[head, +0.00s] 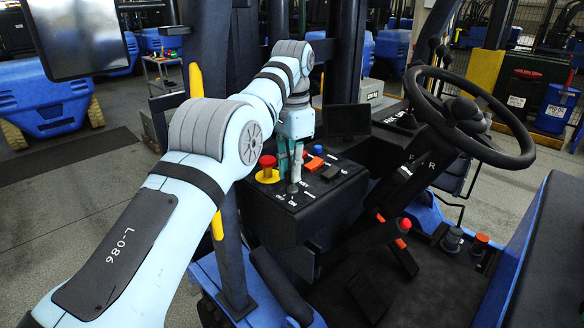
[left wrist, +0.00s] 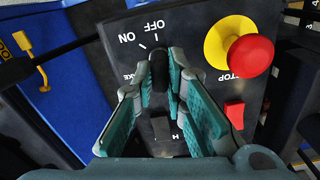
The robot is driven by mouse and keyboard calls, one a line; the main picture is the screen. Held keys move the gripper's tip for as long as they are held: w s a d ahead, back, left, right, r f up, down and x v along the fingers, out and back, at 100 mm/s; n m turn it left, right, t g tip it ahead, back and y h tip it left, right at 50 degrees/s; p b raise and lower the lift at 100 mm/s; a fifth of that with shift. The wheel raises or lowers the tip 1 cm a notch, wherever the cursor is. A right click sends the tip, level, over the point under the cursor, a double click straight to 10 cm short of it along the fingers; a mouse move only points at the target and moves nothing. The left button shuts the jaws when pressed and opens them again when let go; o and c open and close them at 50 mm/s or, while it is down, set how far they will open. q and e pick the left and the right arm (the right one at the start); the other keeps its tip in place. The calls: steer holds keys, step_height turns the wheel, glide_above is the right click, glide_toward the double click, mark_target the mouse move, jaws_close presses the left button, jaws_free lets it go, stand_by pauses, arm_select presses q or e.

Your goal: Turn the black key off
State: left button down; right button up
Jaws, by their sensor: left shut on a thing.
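The black key (left wrist: 158,72) stands on the dark control panel (left wrist: 195,30), with white ON and OFF marks beside it. In the left wrist view its far end seems closest to the line by OFF. My left gripper (left wrist: 161,76) is shut on the key, with a teal-padded finger on each side. In the head view the left gripper (head: 292,180) points down onto the panel, and the key's base (head: 292,189) shows just under the fingertips. My right gripper is in neither view.
A red stop button (head: 267,161) on a yellow base sits close beside the left gripper. The steering wheel (head: 470,115) stands to the right.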

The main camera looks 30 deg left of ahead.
arm_select(q)
steer(key=shift+n, duration=1.1)
steer(key=c, duration=1.6)
jaws_free()
